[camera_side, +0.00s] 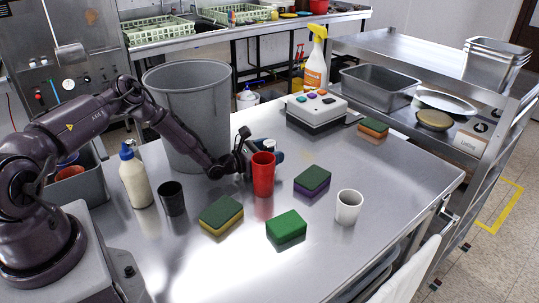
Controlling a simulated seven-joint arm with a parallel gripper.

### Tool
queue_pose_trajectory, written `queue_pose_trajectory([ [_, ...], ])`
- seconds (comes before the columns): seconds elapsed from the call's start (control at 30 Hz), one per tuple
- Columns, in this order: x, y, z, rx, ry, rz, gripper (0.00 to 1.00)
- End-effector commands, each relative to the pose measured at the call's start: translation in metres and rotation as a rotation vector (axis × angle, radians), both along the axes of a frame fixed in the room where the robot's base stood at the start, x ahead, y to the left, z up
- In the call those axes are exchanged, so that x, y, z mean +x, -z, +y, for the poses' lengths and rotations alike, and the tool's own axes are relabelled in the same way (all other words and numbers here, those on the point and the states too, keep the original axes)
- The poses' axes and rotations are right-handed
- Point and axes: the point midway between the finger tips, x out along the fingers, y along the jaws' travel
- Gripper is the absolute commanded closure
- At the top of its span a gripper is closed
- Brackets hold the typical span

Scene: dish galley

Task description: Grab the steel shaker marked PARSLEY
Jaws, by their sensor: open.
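I cannot make out a steel shaker marked PARSLEY in the side view; no such lettering is readable. My gripper (247,149) is low over the steel table (375,190), just behind and left of a red cup (263,175). Its jaws are open. The cup hides part of the space at the jaws. A small pale and dark-blue shape (274,150) shows right behind the cup, at the gripper; I cannot tell what it is or whether the jaws touch it.
A grey bin (188,110) stands behind my arm. A white bottle (135,180) and black cup (172,198) stand left. Sponges (312,179), a green block (286,229) and a white cup (348,207) lie around the front. A button box (317,110) is behind.

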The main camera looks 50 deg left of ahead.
Motion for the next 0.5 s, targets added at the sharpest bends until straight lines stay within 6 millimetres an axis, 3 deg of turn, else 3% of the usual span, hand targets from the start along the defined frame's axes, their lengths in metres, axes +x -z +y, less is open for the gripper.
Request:
queue_pose_trajectory([
  [0.13, -0.0001, -0.0001, 0.0000, 0.000, 0.000, 0.000, 0.28],
  [0.37, -0.0003, -0.0003, 0.0002, 0.001, 0.000, 0.000, 0.81],
  [0.5, -0.0002, -0.0007, 0.0003, 0.001, 0.000, -0.001, 0.82],
])
